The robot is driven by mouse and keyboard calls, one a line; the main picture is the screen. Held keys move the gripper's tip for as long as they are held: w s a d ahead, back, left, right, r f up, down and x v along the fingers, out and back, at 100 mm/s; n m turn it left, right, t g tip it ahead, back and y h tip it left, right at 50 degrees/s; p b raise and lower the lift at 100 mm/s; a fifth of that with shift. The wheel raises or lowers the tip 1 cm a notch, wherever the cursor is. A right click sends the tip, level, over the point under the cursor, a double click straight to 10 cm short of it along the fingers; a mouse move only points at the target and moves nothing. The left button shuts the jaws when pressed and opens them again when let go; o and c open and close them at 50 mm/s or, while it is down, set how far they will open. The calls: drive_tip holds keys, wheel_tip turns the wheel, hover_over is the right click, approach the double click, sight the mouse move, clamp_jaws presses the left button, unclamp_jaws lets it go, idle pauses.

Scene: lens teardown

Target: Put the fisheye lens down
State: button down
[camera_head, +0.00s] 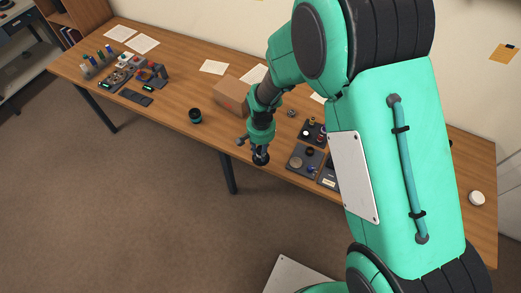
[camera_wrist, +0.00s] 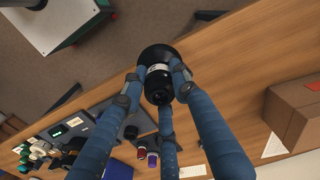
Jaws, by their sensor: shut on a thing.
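The fisheye lens (camera_wrist: 158,58) is a black, flared barrel with a small white marking, seen in the wrist view. My gripper (camera_wrist: 158,82) is shut on it, with its blue-grey fingers around the narrower part. In the head view my gripper (camera_head: 259,151) points down near the front edge of the wooden table (camera_head: 225,140), and the dark lens (camera_head: 261,159) shows only small at its tips. I cannot tell whether the lens touches the table.
A cardboard box (camera_head: 232,94) is behind my gripper. Dark trays with small parts (camera_head: 305,157) lie close on the right. Tabletop between the cylinder and the left-end equipment is clear.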

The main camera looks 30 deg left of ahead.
idle(0.4)
drive_tip(key=w+a+r+p, duration=1)
drive_tip(key=w+r+p, duration=0.1)
drive_tip(key=shift+r+p, duration=0.15)
drive_tip(key=shift+p, duration=0.2)
drive_tip(key=shift+w+a, duration=0.1)
drive_tip(key=shift+w, duration=0.05)
drive_tip(key=p, duration=0.2)
hover_over(242, 96)
drive_tip(key=shift+f, duration=0.75)
idle(0.5)
drive_tip(key=shift+f, duration=0.1)
drive_tip(key=shift+f+p, duration=0.6)
drive_tip(key=shift+f, duration=1.05)
drive_tip(key=shift+f, duration=0.2)
